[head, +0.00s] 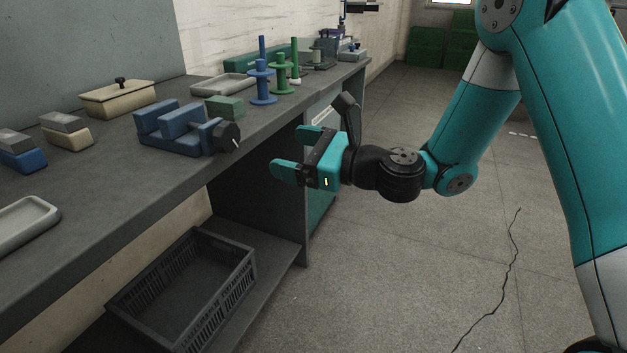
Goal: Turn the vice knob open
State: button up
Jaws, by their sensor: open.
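The blue vice (173,128) stands on the grey workbench (105,190), near its front edge. Its dark round knob (228,137) is at the vice's right end, facing the aisle, and carries a white mark line. My gripper (286,151) is open and empty. Its two teal fingers point left toward the bench, to the right of the knob and apart from it. Nothing is between the fingers.
A green block (225,107) sits close behind the knob. Blue (262,85) and green (282,78) spindle stands are farther along the bench. A lidded beige box (118,99) is behind the vice. A dark crate (190,290) sits on the lower shelf. The floor at right is open.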

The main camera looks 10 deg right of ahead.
jog(key=shift+b+v, duration=1.05)
jog(key=shift+v, duration=0.7)
jog(key=shift+a, duration=0.1)
